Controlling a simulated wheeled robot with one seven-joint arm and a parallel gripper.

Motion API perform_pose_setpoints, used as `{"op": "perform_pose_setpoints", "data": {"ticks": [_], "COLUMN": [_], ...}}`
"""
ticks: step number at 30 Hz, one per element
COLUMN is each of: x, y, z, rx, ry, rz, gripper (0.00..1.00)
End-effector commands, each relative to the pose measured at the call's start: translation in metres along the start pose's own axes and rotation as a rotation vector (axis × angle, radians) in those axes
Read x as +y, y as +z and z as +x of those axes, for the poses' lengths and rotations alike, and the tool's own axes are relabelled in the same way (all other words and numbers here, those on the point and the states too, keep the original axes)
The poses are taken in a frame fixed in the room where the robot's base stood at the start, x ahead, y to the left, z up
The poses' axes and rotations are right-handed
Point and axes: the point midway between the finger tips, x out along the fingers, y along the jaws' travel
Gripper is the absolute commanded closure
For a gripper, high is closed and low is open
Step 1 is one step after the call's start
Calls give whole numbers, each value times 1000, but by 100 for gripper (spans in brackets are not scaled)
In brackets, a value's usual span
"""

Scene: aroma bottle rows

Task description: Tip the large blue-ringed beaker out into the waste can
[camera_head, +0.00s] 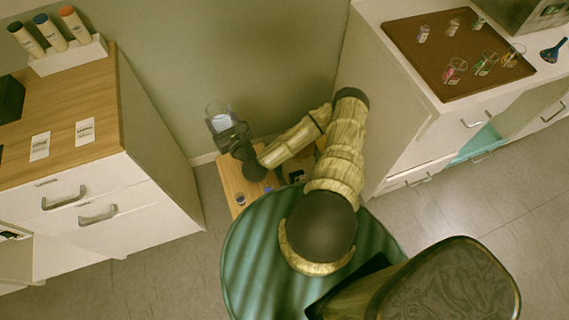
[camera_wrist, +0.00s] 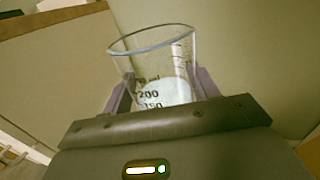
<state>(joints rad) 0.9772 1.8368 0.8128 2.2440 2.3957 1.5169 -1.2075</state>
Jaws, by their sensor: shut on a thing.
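The large beaker (camera_head: 218,109) is clear glass and sits at the end of my arm, against the green wall in the head view. In the wrist view the beaker (camera_wrist: 150,62) shows a blue-tinted rim, dark volume marks and pale contents low inside. My gripper (camera_head: 222,126) is shut on it, with a purple finger on each side in the wrist view (camera_wrist: 163,93). The beaker looks roughly upright, with its mouth up and clear of the fingers. I cannot make out the waste can; my arm hides part of the floor near the wall.
A small wooden table (camera_head: 229,174) with small items stands below my gripper. A wood-topped cabinet (camera_head: 85,90) with a bottle rack (camera_head: 70,58) is at left. At right, a white counter holds a brown tray (camera_head: 425,62) of small glassware and a blue funnel (camera_head: 553,51).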

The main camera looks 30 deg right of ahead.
Motion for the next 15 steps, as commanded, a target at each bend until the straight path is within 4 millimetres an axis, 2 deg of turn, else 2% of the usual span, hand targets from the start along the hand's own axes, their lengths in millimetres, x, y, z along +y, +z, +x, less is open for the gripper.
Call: {"op": "perform_pose_setpoints", "data": {"ticks": [1, 15], "x": [-5, -55], "y": [-23, -151], "z": [2, 9], "rx": [-1, 0], "ry": [-2, 19], "rz": [-4, -4], "gripper": [69, 69]}}
